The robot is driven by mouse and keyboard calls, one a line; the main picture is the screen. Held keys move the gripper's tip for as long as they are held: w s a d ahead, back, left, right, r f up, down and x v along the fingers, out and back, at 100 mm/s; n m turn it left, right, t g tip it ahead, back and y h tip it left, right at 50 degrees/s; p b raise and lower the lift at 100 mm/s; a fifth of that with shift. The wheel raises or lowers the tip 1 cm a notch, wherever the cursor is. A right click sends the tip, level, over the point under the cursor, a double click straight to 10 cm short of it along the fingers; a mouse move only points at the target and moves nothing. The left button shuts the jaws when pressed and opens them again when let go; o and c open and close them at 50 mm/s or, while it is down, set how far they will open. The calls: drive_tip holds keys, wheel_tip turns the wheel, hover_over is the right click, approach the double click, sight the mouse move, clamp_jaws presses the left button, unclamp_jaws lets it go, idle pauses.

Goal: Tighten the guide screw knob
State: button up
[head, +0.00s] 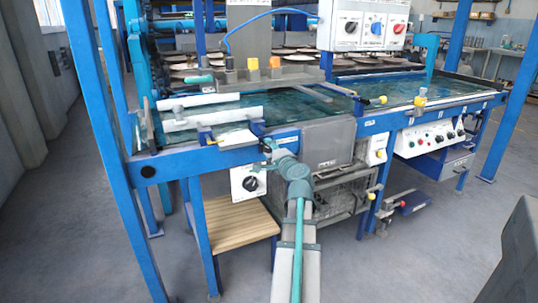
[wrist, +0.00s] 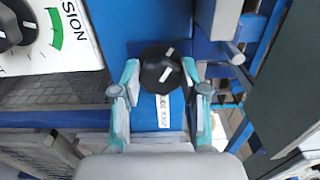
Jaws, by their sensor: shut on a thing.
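The guide screw knob (wrist: 160,68) is round and black with white marks. In the wrist view it stands on a blue surface just above a small white label (wrist: 163,108). My gripper (wrist: 160,72) has its two teal-edged fingers on the left and right sides of this knob and is shut on it. In the head view my gripper (head: 272,150) is at the front blue rail of the machine. The knob is not distinguishable there, behind my gripper.
A white box (head: 248,183) with a black dial hangs just below the rail; its dial (wrist: 8,28) shows at upper left in the wrist view. A grey panel (head: 328,144) stands right of my gripper. White rollers (head: 212,118) lie on the bed behind it.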

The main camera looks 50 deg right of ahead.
idle(0.3)
drive_tip(key=o, duration=1.1)
drive_tip(key=shift+s+a, duration=0.1)
drive_tip(key=v, duration=0.7)
drive_tip(key=shift+s, duration=0.1)
